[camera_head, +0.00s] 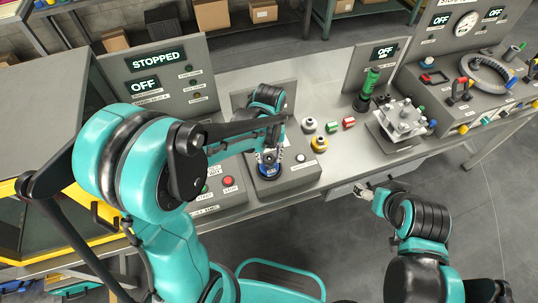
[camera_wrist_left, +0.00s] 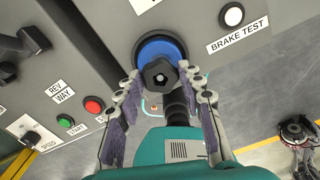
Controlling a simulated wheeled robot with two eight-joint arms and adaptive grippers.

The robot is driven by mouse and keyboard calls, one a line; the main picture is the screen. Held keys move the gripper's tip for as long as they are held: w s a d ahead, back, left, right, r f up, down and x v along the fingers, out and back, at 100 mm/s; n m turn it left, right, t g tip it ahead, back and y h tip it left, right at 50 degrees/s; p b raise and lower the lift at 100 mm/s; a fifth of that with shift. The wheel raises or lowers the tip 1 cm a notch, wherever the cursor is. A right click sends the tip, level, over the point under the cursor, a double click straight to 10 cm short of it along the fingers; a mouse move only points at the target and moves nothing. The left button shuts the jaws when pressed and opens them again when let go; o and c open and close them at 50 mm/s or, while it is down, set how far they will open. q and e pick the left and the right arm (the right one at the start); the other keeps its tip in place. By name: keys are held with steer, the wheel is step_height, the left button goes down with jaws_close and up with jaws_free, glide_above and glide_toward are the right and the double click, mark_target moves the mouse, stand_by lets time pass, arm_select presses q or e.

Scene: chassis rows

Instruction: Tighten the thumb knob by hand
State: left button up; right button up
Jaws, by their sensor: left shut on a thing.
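The black lobed thumb knob (camera_wrist_left: 158,76) sits in front of a round blue disc (camera_wrist_left: 152,48) on a grey panel. In the left wrist view my left gripper (camera_wrist_left: 160,84) has one finger on each side of the knob and is shut on it. In the head view my left gripper (camera_head: 269,157) reaches down to the blue disc (camera_head: 268,173) and mostly hides the knob. My right gripper (camera_head: 364,190) is off the front of the bench, away from the knob; its fingers are too small to read.
A white button (camera_wrist_left: 232,16) labelled BRAKE TEST is right of the knob. Green (camera_wrist_left: 64,121) and red (camera_wrist_left: 94,105) buttons are left. On the bench stand a green-handled tool (camera_head: 368,88) and a metal fixture (camera_head: 402,121). Open floor lies at the right front.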

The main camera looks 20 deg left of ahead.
mark_target(269, 158)
arm_select(q)
steer(key=shift+m, duration=0.3)
steer(key=o, duration=1.1)
step_height(269, 158, up, 12)
